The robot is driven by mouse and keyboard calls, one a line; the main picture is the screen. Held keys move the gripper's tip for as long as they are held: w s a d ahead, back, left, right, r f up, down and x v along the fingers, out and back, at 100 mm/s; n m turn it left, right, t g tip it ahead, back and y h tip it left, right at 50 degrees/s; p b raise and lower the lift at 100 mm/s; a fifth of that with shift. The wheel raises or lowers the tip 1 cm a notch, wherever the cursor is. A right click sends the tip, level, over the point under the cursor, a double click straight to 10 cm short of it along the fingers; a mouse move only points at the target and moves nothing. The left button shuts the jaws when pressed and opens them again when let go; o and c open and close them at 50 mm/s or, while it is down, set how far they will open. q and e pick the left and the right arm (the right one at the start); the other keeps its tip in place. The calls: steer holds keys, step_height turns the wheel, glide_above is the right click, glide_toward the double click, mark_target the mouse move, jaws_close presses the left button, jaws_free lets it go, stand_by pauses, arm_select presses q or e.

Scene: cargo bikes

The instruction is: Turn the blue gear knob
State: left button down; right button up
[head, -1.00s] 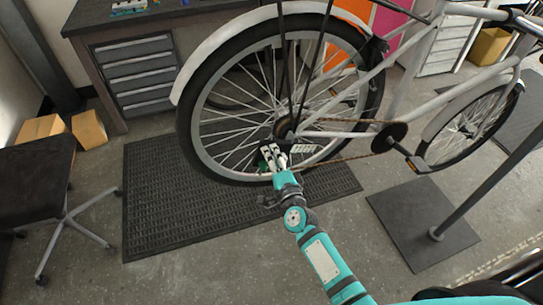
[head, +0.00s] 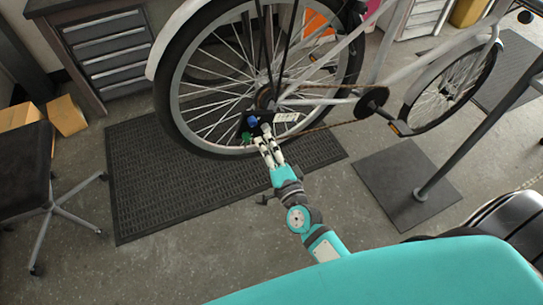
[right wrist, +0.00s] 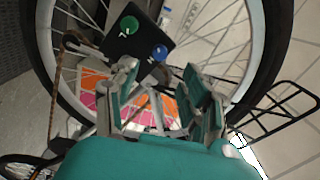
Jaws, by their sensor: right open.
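The blue gear knob (head: 252,121) sits on a black box (head: 262,128) by the rear wheel hub of the white bike. It also shows in the right wrist view (right wrist: 160,53), beyond and just above the fingers. A green knob (right wrist: 129,24) is on the same box, and in the head view it (head: 246,136) is just below the blue one. My right gripper (head: 264,132) is open, its fingertips close to the box. In the right wrist view the gripper (right wrist: 162,72) has its fingers apart with nothing between them. I cannot tell whether a finger touches the blue knob. My left gripper is not in view.
The rear wheel (head: 190,100) and its spokes stand right behind the box. A dark mat (head: 150,190) lies under the wheel. A stool (head: 25,165) is at the left and a grey drawer cabinet (head: 110,50) behind. A post on a base plate (head: 400,180) is at the right.

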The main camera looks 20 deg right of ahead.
steer(key=shift+s, duration=1.7)
steer(key=s+f+n+g, duration=0.3)
steer(key=s+f+n, duration=0.1)
steer(key=f, duration=0.6)
steer(key=s+f+n+g+y, duration=0.1)
steer(key=s+f+n+g, duration=0.25)
steer(key=f, duration=0.65)
steer(key=s+f+n+g, duration=0.25)
steer(key=s+f, duration=0.25)
steer(key=f, duration=0.5)
steer(key=s+d+f+n+g, duration=0.2)
steer(key=s+f, duration=0.3)
steer(key=s, duration=0.3)
steer(key=s+d+f+n+g+h, duration=0.1)
steer(key=s+d+f+n+g, duration=0.1)
steer(key=s, duration=0.7)
steer(key=s+d+f+n+g, duration=0.2)
steer(key=s+f+n+g, duration=0.2)
steer(key=s+f, duration=0.4)
steer(key=shift+s+d+f+n+h, duration=0.15)
steer(key=shift+s+f+n+h, duration=0.25)
steer(key=shift+s, duration=0.35)
